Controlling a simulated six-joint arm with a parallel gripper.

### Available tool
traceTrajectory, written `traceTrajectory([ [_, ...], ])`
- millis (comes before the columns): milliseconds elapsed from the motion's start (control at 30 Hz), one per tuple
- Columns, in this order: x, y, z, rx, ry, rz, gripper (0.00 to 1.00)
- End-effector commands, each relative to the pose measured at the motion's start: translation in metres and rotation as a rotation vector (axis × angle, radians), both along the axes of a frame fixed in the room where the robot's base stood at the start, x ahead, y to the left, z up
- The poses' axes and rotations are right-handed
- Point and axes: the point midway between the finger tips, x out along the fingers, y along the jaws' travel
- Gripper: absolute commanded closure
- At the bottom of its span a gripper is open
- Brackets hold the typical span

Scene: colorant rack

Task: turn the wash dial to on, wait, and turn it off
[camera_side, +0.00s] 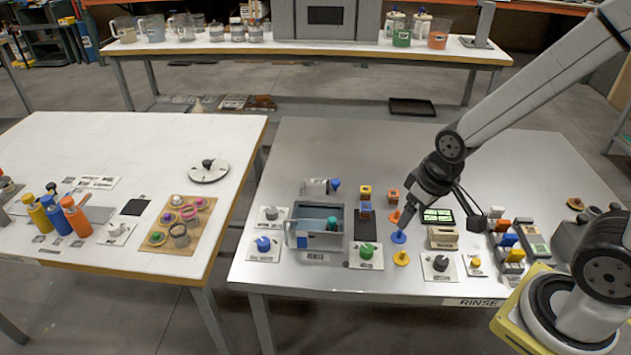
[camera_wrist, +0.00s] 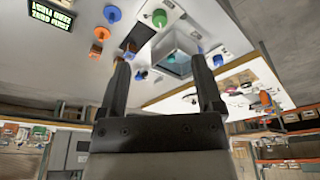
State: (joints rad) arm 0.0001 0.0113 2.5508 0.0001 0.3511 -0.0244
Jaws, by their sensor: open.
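Several dial knobs stand on white label plates on the metal table in the side view. My gripper (camera_side: 438,218) is open and empty above the right-centre of the table, near a lit display (camera_side: 437,215). In the wrist view its two fingers (camera_wrist: 160,62) are spread, with nothing between them.
A grey open basin (camera_side: 318,240) stands left of the green dial. Small blue (camera_side: 398,237) and yellow (camera_side: 401,258) pieces stand near my gripper. Coloured blocks (camera_side: 508,240) crowd the right side. The back of the metal table is clear. A white table (camera_side: 120,140) stands left.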

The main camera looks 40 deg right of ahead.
Motion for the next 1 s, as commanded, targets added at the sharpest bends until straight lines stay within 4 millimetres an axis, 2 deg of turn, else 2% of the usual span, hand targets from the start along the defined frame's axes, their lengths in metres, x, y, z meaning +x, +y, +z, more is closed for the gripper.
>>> traceTrajectory([
  [167, 0.011, 0.0, -0.007, -0.024, 0.022, 0.105, 0.16],
  [367, 0.033, -0.002, -0.022, -0.068, 0.062, 0.339, 0.16],
  [733, 0.075, -0.004, -0.069, -0.133, 0.144, 0.865, 0.16],
  [1000, 0.095, -0.006, -0.107, -0.15, 0.183, 1.208, 0.16],
])
